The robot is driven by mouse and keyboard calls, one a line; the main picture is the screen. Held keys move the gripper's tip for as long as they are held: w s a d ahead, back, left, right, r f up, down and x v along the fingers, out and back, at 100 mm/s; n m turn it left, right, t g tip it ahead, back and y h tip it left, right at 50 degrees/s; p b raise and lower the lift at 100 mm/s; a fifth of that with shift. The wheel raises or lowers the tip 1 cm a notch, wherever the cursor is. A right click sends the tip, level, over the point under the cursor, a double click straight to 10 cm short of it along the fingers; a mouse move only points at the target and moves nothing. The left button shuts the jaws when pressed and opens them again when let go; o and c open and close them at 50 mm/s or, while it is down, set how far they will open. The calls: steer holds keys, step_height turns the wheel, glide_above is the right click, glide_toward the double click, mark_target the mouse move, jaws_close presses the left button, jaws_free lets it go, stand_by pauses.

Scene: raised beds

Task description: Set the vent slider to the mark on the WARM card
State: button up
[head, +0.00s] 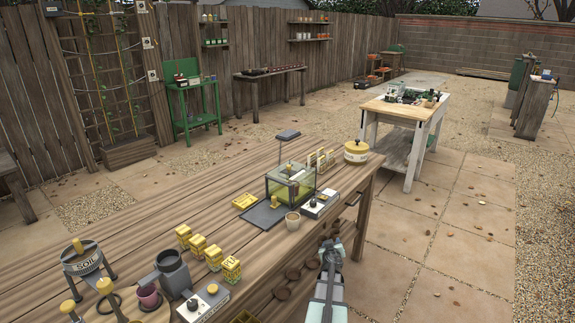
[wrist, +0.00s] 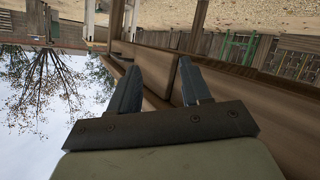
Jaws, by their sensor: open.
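My gripper (head: 331,242) is at the near right side of the long wooden bench (head: 150,215), by its edge. In the wrist view my gripper (wrist: 157,85) has its two fingers apart with nothing between them. Several small upright yellowish cards or packets (head: 320,159) stand behind. I cannot make out the vent slider or read a WARM card.
A cream pot (head: 293,221) stands in front of the glass case, on or beside a dark mat (head: 264,215). Several yellow packets (head: 213,257) and a grey grinder-like device (head: 173,272) stand nearer. A round yellow tin (head: 356,151) is at the far right corner. Paving right of the bench is clear.

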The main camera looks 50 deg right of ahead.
steer(key=s+d+r+m+g+h, duration=0.1)
steer(key=s+d+r+m+h, duration=0.2)
steer(key=d+r, duration=0.85)
steer(key=w+d+r+m+g, duration=0.3)
steer(key=d+r+m+g, duration=0.1)
steer(key=d+r, duration=0.15)
step_height(320, 180, up, 24)
steer(key=m+g+y, duration=0.3)
steer(key=m+y, duration=0.5)
steer(key=y, duration=0.3)
glide_above(289, 166)
steer(key=w+a, duration=0.3)
steer(key=a, duration=0.2)
steer(key=shift+n, duration=0.3)
steer(key=x, duration=1.3)
steer(key=shift+s+f, duration=0.35)
jaws_close()
